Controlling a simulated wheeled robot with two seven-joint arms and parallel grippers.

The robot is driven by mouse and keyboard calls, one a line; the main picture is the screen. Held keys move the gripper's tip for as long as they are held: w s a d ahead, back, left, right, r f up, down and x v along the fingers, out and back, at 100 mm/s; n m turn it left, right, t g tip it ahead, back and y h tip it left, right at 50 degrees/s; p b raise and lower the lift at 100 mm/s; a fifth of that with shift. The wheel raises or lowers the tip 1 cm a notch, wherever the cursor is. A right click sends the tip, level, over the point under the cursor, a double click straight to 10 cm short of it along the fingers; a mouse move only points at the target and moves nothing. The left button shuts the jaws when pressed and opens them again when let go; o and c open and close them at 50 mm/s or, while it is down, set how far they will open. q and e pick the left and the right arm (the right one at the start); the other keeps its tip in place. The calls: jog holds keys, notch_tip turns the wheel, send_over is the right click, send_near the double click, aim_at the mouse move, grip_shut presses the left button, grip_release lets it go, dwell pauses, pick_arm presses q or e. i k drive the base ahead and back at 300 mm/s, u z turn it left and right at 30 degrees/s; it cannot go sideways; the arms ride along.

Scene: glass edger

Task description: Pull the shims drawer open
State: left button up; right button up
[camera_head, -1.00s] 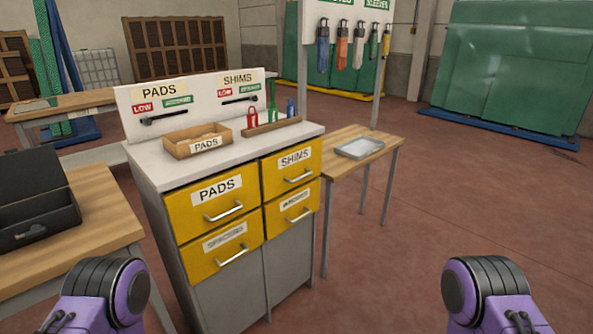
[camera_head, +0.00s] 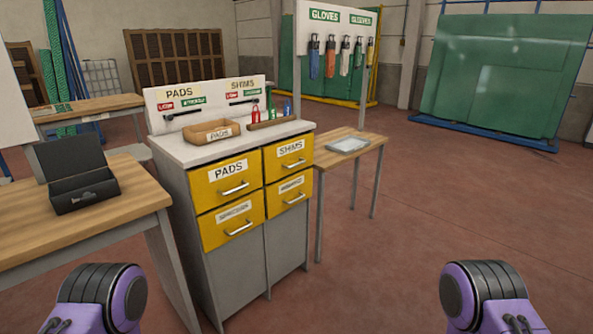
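The shims drawer (camera_head: 289,172) is the upper right yellow drawer of the grey cabinet (camera_head: 239,274), with a SHIMS label and a silver handle (camera_head: 293,164). It looks shut, flush with the drawers around it. The pads drawer (camera_head: 226,167) sits to its left, and two more yellow drawers lie below. Purple and black links of my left arm show at the lower left and of my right arm at the lower right, both well apart from the cabinet. Neither gripper's fingers are in view.
A wooden table with a grey tray (camera_head: 348,145) stands right of the cabinet. A wooden bench (camera_head: 104,210) with an open black case (camera_head: 84,184) is at left. The floor at right is clear.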

aim_at(280, 158)
jog(key=z, duration=0.4)
jog(key=i, duration=1)
jog(key=z, duration=0.25)
